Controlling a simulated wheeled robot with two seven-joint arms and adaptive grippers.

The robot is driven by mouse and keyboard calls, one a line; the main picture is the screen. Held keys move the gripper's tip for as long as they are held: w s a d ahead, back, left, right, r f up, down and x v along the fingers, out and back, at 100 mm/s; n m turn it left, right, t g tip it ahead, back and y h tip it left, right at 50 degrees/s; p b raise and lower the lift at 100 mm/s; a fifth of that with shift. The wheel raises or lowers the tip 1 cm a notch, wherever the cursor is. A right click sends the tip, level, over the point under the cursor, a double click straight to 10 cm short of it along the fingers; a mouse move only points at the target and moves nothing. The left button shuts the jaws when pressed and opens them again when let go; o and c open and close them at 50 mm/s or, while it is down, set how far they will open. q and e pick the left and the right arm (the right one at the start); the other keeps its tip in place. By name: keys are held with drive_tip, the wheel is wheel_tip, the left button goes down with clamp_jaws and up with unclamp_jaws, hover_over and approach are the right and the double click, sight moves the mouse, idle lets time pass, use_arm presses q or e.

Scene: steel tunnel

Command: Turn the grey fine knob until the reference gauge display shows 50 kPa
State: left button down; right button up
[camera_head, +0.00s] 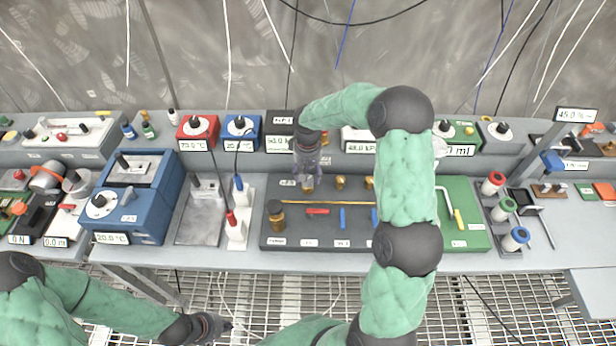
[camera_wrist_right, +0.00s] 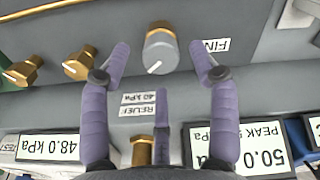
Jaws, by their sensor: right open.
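The grey fine knob (camera_wrist_right: 160,52) is in the right wrist view, on the dark panel beside a partly cropped label reading "FIN". Its white pointer line faces down-left in that picture. My right gripper (camera_wrist_right: 160,64) is open, with fingers on either side of the knob and visible gaps. A third finger is below it. In the head view my right gripper (camera_head: 308,183) hides the knob. One display (camera_wrist_right: 250,148) reads 50.0, with "PEAK" above and part hidden by a finger. Another display (camera_wrist_right: 48,147), marked "TEST", reads 48.0 kPa. My left gripper (camera_head: 222,326) hangs low before the bench.
Brass knobs (camera_wrist_right: 78,65) and a brass fitting (camera_wrist_right: 142,150) are close to my right fingers. Blue equipment (camera_head: 130,210) stands left, a green board (camera_head: 470,238) right.

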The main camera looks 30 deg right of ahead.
wheel_tip(320, 180, up, 10)
drive_tip(key=shift+f, duration=0.2)
idle(0.5)
